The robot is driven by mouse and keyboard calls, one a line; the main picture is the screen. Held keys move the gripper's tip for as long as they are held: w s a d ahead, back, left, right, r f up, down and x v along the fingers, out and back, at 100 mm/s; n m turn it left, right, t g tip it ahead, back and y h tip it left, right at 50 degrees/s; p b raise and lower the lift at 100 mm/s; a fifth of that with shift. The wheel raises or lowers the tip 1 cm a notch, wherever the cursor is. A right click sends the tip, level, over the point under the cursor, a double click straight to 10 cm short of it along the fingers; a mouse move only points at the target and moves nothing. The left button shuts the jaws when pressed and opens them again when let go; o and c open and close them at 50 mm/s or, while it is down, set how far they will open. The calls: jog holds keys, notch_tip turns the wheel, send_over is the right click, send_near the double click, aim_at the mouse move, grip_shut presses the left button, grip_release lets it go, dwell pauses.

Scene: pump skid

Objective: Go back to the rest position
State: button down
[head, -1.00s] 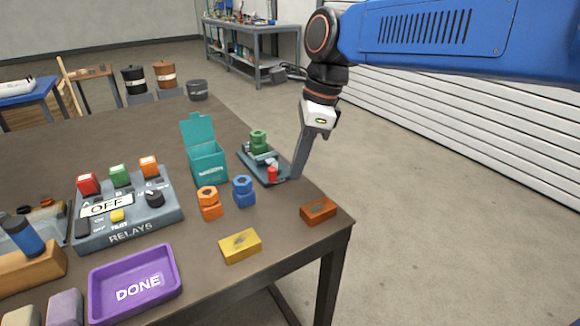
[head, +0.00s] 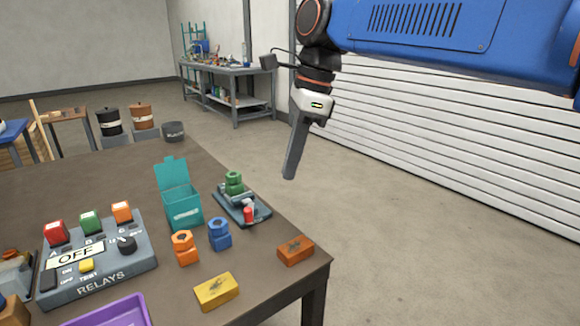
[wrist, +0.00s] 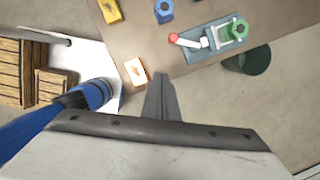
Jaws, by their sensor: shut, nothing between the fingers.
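My gripper (head: 289,177) is shut and empty. In the head view it hangs pointing down, past the right edge of the table, apart from everything on it. In the wrist view my gripper (wrist: 161,76) shows as two fingers pressed together near the table's edge. The closest thing is a small pump skid (head: 236,212) with a green fitting (head: 234,183) and a red knob (head: 248,215); it also shows in the wrist view (wrist: 207,40).
The brown table (head: 120,180) bears a teal open box (head: 184,206), orange (head: 185,248) and blue (head: 219,234) nut pieces, yellow (head: 216,290) and orange-brown (head: 295,250) blocks, and a relay panel (head: 100,262) reading OFF. A purple tray (head: 118,312) is cut off below. Floor to the right is clear.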

jog(key=s+d+f+n+t+h, duration=0.1)
jog(key=s+d+f+n, duration=0.4)
jog(key=d+f, duration=0.2)
jog(key=s+d+f+n+t+h, duration=0.1)
jog(key=s+d+f+n+t, duration=0.1)
jog(key=s+d+f+n, duration=0.2)
jog(key=s+d+f+n+t, duration=0.2)
jog(key=s+d+f+n, duration=0.3)
jog(key=d+f+n, duration=0.3)
jog(key=d+f, duration=0.4)
jog(key=d, duration=0.3)
jog(key=shift+s+d+f+h, duration=0.2)
jog(key=shift+s+d+h, duration=0.1)
jog(key=shift+h, duration=0.1)
